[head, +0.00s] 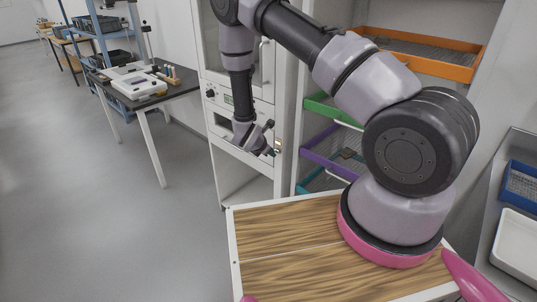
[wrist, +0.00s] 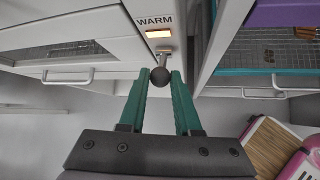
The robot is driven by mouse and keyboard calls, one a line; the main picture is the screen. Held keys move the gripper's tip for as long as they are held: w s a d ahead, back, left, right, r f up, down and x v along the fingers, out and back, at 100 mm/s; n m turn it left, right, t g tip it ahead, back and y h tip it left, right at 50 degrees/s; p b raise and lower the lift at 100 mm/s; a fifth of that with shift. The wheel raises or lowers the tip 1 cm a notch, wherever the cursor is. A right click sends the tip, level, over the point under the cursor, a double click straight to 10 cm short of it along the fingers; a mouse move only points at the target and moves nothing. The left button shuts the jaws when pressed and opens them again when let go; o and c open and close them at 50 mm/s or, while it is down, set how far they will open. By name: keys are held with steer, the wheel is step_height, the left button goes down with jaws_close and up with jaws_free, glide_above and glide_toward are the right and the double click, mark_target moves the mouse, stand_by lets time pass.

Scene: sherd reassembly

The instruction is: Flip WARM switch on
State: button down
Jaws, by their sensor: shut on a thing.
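The WARM switch is a short metal lever with a dark ball knob (wrist: 160,77) on a white cabinet front. The WARM label (wrist: 155,20) and a small rectangular lamp (wrist: 158,34), bright with an orange rim, sit above it in the wrist view. My gripper (wrist: 160,82) has its two green fingers on either side of the knob, shut on it. In the head view my gripper (head: 268,150) is at the right edge of the white cabinet (head: 245,165). The lever's exact tilt is hard to tell.
An open rack with orange (head: 420,42), green and purple-edged shelves stands right of the cabinet. A dark-topped table (head: 180,88) with a white device stands left. Cabinet handles (wrist: 68,80) stick out left of the switch. The grey floor (head: 90,210) at left is clear.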

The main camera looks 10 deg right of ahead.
steer(key=shift+r, duration=0.1)
stand_by(0.4)
steer(key=c, duration=0.6)
jaws_free()
steer(key=v, duration=1)
steer(key=shift+s+r, duration=0.1)
steer(key=shift+r, duration=0.3)
steer(key=shift+r, duration=0.1)
